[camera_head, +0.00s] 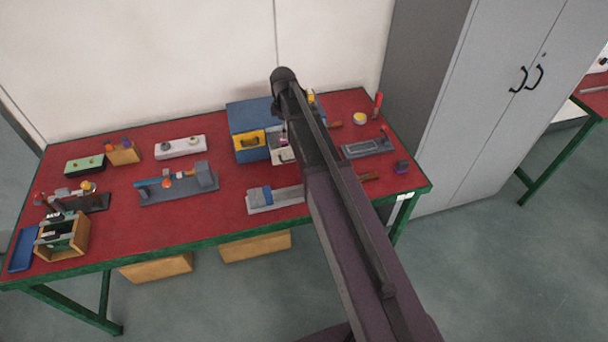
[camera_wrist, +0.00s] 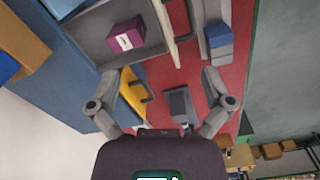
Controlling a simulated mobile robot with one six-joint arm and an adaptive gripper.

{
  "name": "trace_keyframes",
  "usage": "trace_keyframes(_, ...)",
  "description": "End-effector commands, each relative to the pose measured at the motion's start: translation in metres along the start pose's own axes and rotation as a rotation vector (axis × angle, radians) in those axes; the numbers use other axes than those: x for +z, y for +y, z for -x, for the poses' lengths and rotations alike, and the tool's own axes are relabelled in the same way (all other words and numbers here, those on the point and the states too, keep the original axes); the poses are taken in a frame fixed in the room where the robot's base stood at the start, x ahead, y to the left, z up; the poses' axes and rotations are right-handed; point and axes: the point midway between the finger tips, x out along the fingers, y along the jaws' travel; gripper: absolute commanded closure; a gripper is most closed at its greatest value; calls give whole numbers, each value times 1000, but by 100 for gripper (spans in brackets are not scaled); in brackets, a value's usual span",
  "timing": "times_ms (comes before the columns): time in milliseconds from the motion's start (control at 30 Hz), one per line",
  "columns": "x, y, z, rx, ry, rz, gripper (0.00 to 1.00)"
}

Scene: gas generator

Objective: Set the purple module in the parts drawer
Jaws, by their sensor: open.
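The purple module (camera_wrist: 127,36), a small block with a pale label, lies inside the open grey parts drawer (camera_wrist: 165,34) in the wrist view, away from its front panel. In the head view the drawer (camera_head: 284,157) stands pulled out of the blue cabinet (camera_head: 250,115), partly hidden by my arm; a small pinkish patch shows inside. My gripper (camera_wrist: 166,74) is open with nothing between its fingers, apart from the module and near the drawer's front side. In the head view my arm hides the gripper.
A yellow drawer (camera_head: 250,141) with a dark handle is beside the open one. A grey-blue vise-like device (camera_head: 272,198) stands in front of the cabinet.

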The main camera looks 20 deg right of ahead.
Motion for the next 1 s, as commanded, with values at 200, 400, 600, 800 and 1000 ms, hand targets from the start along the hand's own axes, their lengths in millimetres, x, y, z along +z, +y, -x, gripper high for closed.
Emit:
trace_keyframes(200, 21, -70, 0, 0, 0, -334, 0)
trace_keyframes(400, 38, -126, 0, 0, -1, -652, 0)
trace_keyframes(600, 55, -181, 0, 1, -1, -962, 0)
trace_keyframes(800, 66, -217, 0, 1, -1, -1188, 0)
trace_keyframes(1000, 71, -227, 0, 1, -1, -1276, 0)
